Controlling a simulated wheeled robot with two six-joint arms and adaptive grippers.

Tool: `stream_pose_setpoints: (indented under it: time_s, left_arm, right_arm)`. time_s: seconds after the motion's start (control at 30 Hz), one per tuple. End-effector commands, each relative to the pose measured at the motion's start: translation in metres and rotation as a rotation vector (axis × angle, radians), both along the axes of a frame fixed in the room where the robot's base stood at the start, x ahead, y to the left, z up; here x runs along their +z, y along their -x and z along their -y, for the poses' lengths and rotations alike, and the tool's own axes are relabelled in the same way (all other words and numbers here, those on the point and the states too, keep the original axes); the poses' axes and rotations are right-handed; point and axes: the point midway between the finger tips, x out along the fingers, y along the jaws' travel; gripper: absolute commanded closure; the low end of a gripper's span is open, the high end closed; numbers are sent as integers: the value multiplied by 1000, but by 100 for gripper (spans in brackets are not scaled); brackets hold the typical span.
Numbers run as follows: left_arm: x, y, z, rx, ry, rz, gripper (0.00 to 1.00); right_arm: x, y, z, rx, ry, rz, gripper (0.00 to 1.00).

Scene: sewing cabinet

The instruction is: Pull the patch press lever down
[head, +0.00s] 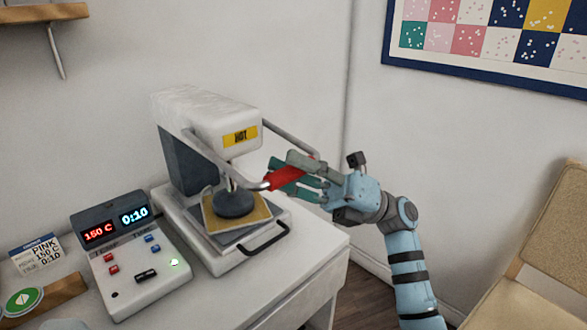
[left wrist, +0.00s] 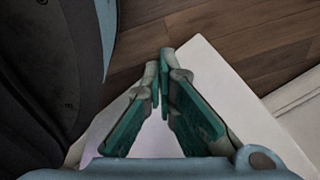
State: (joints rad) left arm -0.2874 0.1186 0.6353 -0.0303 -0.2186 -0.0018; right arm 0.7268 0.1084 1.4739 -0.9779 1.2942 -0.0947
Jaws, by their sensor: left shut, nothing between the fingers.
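The patch press (head: 205,118) is a white machine with a yellow HOT label, standing on the cabinet top against the wall. Its lever is a grey bar frame (head: 208,152) reaching forward from the press head, with a red grip (head: 284,178) across its front end. My right gripper (head: 272,177) is at the red grip, its teal fingers apart, one above and one below the grip. Contact is not clear. A dark round pad (head: 235,203) sits low over a yellowish square on the press base. My left gripper (left wrist: 160,80) is shut and empty in the left wrist view.
A control box (head: 130,255) reading 150 C and 0:10 stands left of the press. A label card (head: 36,255) and a green disc (head: 22,301) lie farther left. A tan chair (head: 545,245) is at right. The white cabinet top (head: 283,275) is clear at front right.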

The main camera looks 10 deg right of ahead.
Motion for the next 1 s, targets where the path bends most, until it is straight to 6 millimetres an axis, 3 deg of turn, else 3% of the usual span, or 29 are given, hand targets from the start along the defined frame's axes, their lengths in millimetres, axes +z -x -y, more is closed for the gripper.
stream_pose_setpoints:
  time_s: [0.27, 0.7, 1.0]
  left_arm:
    - [0, -2, 0, 1, 0, 3, 100]
    - [0, 1, 1, 1, 1, -1, 100]
    - [0, 1, 1, 0, 1, -2, 100]
  right_arm:
    - [-4, -1, 6, -2, 2, -1, 60]
    - [-59, -5, 94, -2, 1, -3, 60]
    - [-64, -4, 102, -1, 0, 1, 60]
